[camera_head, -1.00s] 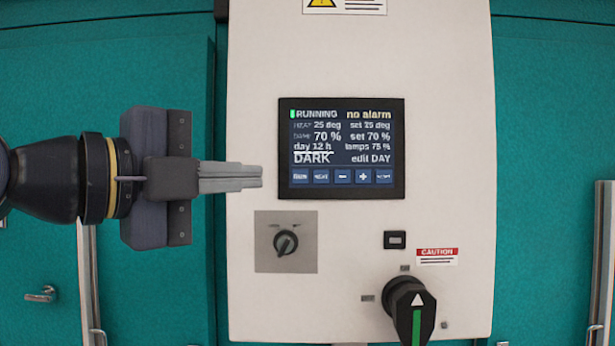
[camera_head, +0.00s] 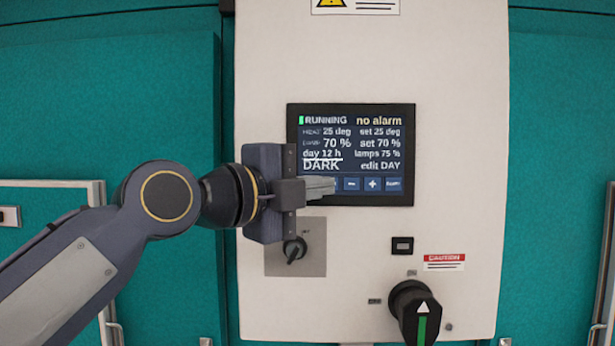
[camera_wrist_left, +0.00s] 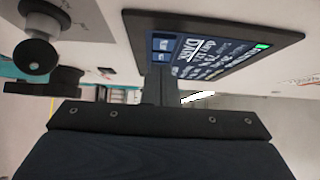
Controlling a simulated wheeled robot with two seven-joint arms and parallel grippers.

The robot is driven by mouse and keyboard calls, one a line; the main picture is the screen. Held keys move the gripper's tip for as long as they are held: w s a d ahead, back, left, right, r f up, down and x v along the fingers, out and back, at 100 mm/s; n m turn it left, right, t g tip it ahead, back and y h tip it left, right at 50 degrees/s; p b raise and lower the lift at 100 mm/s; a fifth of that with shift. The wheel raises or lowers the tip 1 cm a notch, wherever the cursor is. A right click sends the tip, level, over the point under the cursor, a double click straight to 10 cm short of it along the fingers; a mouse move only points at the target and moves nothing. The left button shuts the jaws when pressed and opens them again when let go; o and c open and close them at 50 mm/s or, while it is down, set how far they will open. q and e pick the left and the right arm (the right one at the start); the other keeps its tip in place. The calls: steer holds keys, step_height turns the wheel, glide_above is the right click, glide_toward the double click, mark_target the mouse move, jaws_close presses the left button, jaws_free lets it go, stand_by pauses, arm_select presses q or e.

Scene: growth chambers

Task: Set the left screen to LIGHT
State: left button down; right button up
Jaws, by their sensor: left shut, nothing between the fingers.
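The screen (camera_head: 350,120) is a dark panel on the pale cabinet face. It reads RUNNING, no alarm, day 12 h, DARK, edit DAY, with a row of blue buttons along the bottom. My left gripper (camera_head: 333,187) is shut and empty, its fingertips in front of the lower left of the screen, covering the leftmost buttons. I cannot tell whether the tips touch. In the left wrist view the screen (camera_wrist_left: 225,50) appears turned and tilted, with the shut fingers (camera_wrist_left: 160,88) beside its button edge. My right gripper is not in view.
Below the screen are a small rotary switch (camera_head: 294,250), a small black square part (camera_head: 402,246) and a big black rotary handle (camera_head: 414,312) that juts out. Teal chamber doors (camera_head: 560,150) flank the cabinet. The cabinet face right of the screen is clear.

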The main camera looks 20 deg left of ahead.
arm_select(q)
steer(key=shift+w, duration=0.25)
steer(key=shift+w+a+b, duration=0.3)
steer(key=shift+w+b, duration=0.1)
steer(key=shift+w, duration=0.15)
